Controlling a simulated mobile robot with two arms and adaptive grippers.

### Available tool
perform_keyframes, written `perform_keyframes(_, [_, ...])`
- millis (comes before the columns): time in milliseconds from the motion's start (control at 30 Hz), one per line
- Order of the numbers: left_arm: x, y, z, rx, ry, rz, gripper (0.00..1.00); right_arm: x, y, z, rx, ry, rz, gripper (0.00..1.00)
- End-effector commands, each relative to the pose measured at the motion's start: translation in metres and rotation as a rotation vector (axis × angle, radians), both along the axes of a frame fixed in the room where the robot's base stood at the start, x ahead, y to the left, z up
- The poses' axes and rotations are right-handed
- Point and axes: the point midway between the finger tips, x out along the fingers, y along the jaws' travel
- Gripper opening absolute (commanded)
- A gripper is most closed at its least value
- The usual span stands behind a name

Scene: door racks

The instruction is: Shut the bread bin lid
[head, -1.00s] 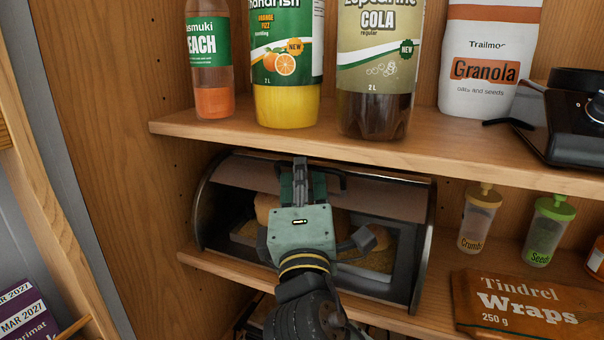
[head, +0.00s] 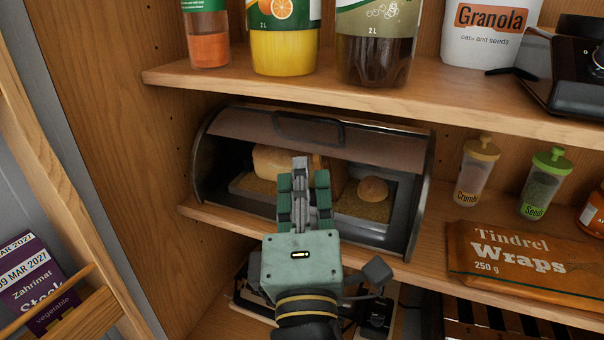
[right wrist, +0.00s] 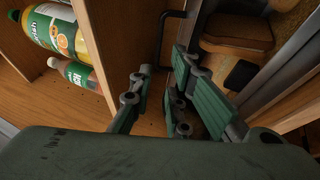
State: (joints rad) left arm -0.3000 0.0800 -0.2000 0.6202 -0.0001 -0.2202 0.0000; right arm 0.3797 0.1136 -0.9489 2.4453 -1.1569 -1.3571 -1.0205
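The bread bin (head: 423,190) sits on the middle shelf. Its brown lid (head: 375,148) is raised, with a black handle (head: 308,122) along its front, and the front opening is uncovered. A loaf (head: 270,163) and a roll (head: 373,188) show inside. My right gripper (head: 303,178) is in front of the opening, below the handle, and hides part of the loaf. In the right wrist view its fingers (right wrist: 160,75) are apart with nothing between them. The handle (right wrist: 170,18) shows beyond them. My left gripper is not in view.
The upper shelf (head: 400,100) with bottles passes above the bin. Right of the bin stand a crumbs shaker (head: 475,175), a seeds shaker (head: 545,185) and a wraps packet (head: 520,255). The cabinet's side wall (head: 130,150) is on the left.

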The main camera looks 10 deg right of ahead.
Motion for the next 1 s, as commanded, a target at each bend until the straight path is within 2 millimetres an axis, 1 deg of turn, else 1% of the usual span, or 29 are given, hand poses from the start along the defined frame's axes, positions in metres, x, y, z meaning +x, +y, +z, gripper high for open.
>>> perform_keyframes(67, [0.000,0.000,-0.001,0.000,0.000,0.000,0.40,0.006,0.001,0.001,0.008,0.001,-0.023,0.16])
perform_keyframes(167, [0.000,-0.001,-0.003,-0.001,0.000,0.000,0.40,0.023,0.004,0.005,0.037,0.005,-0.101,0.16])
perform_keyframes(200, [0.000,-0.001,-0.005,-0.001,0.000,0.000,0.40,0.032,0.005,0.007,0.054,0.010,-0.144,0.16])
perform_keyframes(300, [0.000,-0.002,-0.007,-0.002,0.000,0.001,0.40,0.049,0.010,0.014,0.094,0.020,-0.242,0.16])
perform_keyframes(400, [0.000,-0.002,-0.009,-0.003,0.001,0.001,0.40,0.058,0.016,0.021,0.128,0.029,-0.318,0.16])
perform_keyframes(567, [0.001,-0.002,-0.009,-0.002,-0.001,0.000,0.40,0.065,0.019,0.028,0.152,0.037,-0.375,0.16])
perform_keyframes(667, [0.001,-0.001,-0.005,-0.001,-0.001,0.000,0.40,0.073,0.013,0.031,0.151,0.036,-0.381,0.16])
perform_keyframes(1000, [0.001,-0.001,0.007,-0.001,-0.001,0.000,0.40,0.115,-0.016,0.042,0.150,0.037,-0.380,0.16])
